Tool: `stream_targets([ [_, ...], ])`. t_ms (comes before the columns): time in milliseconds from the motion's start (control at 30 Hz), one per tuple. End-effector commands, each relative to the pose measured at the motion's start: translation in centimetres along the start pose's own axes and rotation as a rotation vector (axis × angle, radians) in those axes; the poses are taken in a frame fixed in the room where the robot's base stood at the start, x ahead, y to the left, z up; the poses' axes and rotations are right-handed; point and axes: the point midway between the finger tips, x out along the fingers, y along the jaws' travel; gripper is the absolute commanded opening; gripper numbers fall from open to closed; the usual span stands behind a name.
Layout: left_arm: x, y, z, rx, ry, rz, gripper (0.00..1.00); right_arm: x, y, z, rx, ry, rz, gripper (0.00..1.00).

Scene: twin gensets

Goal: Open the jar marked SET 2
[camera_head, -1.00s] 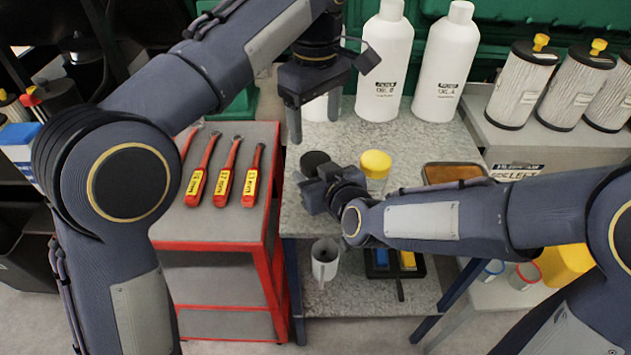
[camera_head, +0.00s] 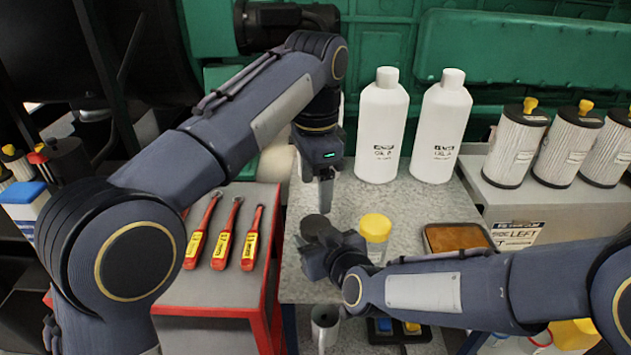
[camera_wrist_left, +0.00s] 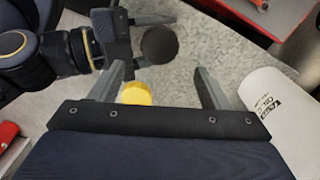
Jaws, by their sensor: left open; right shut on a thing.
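A jar with a dark round lid (camera_head: 315,227) stands on the grey bench, its body mostly hidden by my right gripper. My right gripper (camera_head: 318,246) is shut on this jar from the side; the wrist view shows its fingers beside the dark lid (camera_wrist_left: 160,45). A second jar with a yellow lid (camera_head: 376,228) stands just right of it; its lid also shows in the left wrist view (camera_wrist_left: 135,93). I cannot read a SET mark on either jar. My left gripper (camera_head: 325,195) is open and empty, pointing down above and behind the dark lid.
Two white bottles (camera_head: 382,125) (camera_head: 438,125) stand at the back of the bench. A brown-filled tray (camera_head: 457,238) lies to the right. Red-handled tools (camera_head: 222,240) lie on the red cart at left. Filters (camera_head: 513,145) stand on the right-hand shelf.

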Motion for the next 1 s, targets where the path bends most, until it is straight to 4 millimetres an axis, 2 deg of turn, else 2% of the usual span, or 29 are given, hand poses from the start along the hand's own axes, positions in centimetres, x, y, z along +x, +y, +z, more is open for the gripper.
stream_targets([
  [300,0.0,0.0,0.0,0.821,0.001,0.0,0.7,0.0,0.0,0.0,0.0,0.0,0.0,0.0],
  [500,0.0,0.0,0.0,1.249,0.001,0.0,0.7,0.0,0.0,0.0,0.0,0.0,0.0,0.0],
  [600,0.0,0.0,0.0,1.391,0.001,0.0,0.7,0.0,0.0,0.0,0.0,0.0,0.0,0.0],
  [767,0.1,0.0,0.0,1.506,0.0,0.001,0.7,0.0,0.0,0.0,0.0,0.0,0.0,0.0],
  [867,0.9,0.0,0.0,1.525,-0.001,0.002,0.7,0.0,0.0,0.0,0.0,0.0,0.0,0.0],
  [1000,2.9,0.1,0.1,1.524,0.0,0.003,0.7,0.0,0.0,0.0,0.0,0.0,0.0,0.0],
])
